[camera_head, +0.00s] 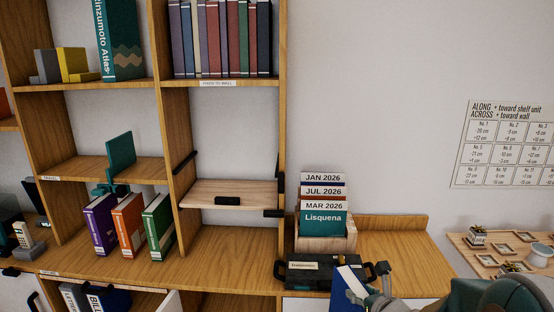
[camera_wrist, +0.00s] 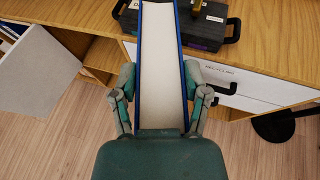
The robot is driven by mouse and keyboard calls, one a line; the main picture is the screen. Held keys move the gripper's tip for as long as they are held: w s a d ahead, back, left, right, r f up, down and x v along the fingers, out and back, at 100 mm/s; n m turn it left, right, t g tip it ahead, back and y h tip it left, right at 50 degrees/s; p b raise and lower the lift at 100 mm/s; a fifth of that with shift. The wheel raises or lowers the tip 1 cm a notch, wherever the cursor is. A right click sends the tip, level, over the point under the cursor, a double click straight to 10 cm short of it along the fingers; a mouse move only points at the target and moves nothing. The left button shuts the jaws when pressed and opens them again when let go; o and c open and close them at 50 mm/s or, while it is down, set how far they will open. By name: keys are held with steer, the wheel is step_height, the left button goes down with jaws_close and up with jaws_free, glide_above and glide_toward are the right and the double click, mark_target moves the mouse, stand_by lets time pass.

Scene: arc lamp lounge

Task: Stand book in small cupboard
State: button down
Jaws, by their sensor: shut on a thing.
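My gripper (camera_head: 372,288) is at the bottom right of the head view, in front of the counter. It is shut on a blue book (camera_head: 347,286) with white page edges. In the wrist view the book (camera_wrist: 161,70) is between the two fingers (camera_wrist: 161,98), its page edges facing the camera. A small open compartment in the middle of the shelf unit, with a lowered pale wood flap (camera_head: 225,187) and a black handle, looks like the small cupboard. It seems empty inside, and the book is well to its lower right.
A black toolbox (camera_head: 312,273) stands on the counter beside the book; it also shows in the wrist view (camera_wrist: 208,27). A wooden card holder (camera_head: 325,240) is behind it. Purple, orange and green books (camera_head: 130,224) stand left. The shelf board below the flap (camera_head: 230,253) is clear.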

mark_target(340, 302)
steer(key=shift+y, duration=0.3)
steer(key=a+f, duration=0.2)
steer(key=w+a+f, duration=0.1)
steer(key=a+f, duration=0.1)
steer(key=shift+a+f, duration=0.1)
steer(key=shift+a, duration=0.3)
steer(key=shift+d, duration=0.1)
stand_by(0.4)
